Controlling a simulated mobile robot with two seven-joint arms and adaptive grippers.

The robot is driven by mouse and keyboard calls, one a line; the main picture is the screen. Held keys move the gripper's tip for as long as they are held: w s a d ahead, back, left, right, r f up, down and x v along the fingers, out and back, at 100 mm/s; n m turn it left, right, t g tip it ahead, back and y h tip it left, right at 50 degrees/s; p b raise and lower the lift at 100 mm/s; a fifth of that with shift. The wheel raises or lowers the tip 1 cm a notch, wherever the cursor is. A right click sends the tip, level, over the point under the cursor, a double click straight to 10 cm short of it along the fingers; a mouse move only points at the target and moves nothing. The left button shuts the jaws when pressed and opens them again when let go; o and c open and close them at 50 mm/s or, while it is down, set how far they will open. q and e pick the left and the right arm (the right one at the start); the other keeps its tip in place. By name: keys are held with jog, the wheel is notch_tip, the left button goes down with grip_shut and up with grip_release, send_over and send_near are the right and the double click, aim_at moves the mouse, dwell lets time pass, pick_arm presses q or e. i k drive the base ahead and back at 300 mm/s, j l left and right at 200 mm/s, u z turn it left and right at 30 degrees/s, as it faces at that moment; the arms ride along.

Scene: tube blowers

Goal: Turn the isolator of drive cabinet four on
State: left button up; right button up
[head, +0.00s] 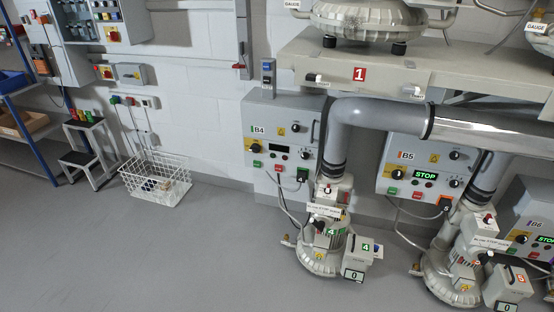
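Drive cabinet four, a grey box labelled B4 (275,113), hangs on the white wall in the middle of the head view. A black rotary switch on a yellow plate (254,147), apparently its isolator, sits at the cabinet's lower left; its setting is too small to read. The B4 display (279,149) is dark. Other black knobs, a small yellow warning label and green and red buttons are on its front. Neither of my grippers is in view.
Cabinet B5 (403,148) shows a green STOP display, as does B6 (520,215) at the right edge. A blower numbered 4 (318,262) stands below B4. A white wire basket (155,180) and a step stool (87,150) stand left. The grey floor (170,260) in front is clear.

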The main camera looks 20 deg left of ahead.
aim_at(255, 148)
jog(key=i+j, duration=0.3)
jog(key=i, duration=0.15)
jog(key=i+j, duration=0.35)
jog(key=i+u, duration=0.05)
jog(key=i, duration=0.05)
